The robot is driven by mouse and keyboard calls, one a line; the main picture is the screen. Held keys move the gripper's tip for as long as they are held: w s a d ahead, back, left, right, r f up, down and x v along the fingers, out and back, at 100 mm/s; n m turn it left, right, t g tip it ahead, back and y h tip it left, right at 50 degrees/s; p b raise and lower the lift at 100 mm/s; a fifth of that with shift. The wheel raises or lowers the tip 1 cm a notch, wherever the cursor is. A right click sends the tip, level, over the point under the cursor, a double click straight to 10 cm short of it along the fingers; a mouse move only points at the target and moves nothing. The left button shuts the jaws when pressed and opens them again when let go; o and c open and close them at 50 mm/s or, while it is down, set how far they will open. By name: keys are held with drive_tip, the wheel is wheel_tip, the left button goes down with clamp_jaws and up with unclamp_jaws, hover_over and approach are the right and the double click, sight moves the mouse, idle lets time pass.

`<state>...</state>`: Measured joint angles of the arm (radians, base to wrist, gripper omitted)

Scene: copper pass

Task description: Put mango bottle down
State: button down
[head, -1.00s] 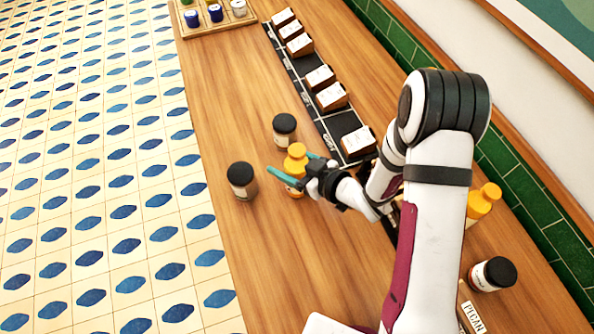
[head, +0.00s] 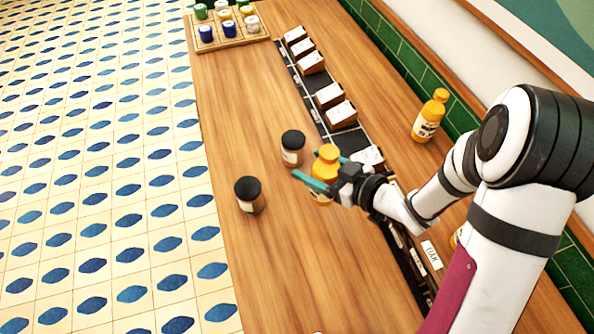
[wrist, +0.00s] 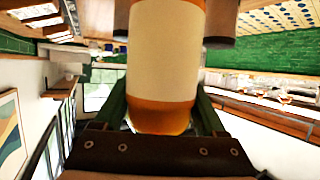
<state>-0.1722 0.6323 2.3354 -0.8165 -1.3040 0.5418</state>
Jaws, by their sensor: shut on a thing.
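The mango bottle (head: 327,158), yellow-orange with a yellow cap, is between the teal fingers of my gripper (head: 322,181), over the wooden counter. My gripper is shut on it. In the wrist view the bottle (wrist: 163,110) fills the middle, its pale label facing the camera, with green fingers on both sides. It looks upright in the head view. I cannot tell whether its base touches the counter; the fingers partly hide its lower part.
Two black-lidded jars (head: 292,148) (head: 249,195) stand left of the bottle. A black strip with white boxes (head: 341,114) runs behind it. A similar yellow-orange bottle (head: 428,120) stands by the green tiles. A wooden tray (head: 232,41) holds several small containers.

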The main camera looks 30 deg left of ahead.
drive_tip(key=w+d+r, duration=0.1)
drive_tip(key=d+r, duration=0.3)
drive_tip(key=d, duration=0.3)
drive_tip(key=w+d+m+t+h, duration=0.6)
drive_tip(key=w+d, duration=0.4)
drive_tip(key=w, duration=0.3)
drive_tip(key=w+d+m+t+h, duration=0.3)
drive_tip(key=w+d+m+h, duration=0.3)
drive_tip(key=w+d, duration=0.6)
drive_tip(key=shift+m, duration=0.9)
drive_tip(key=f, duration=0.3)
drive_tip(key=w+f, duration=0.1)
drive_tip(key=f, duration=0.2)
drive_tip(key=w+a+f, duration=0.1)
drive_tip(key=f, duration=0.3)
drive_tip(key=shift+f, duration=0.1)
drive_tip(key=shift+f+t, duration=0.1)
drive_tip(key=shift+t, duration=0.2)
drive_tip(key=shift+f, duration=0.1)
unclamp_jaws()
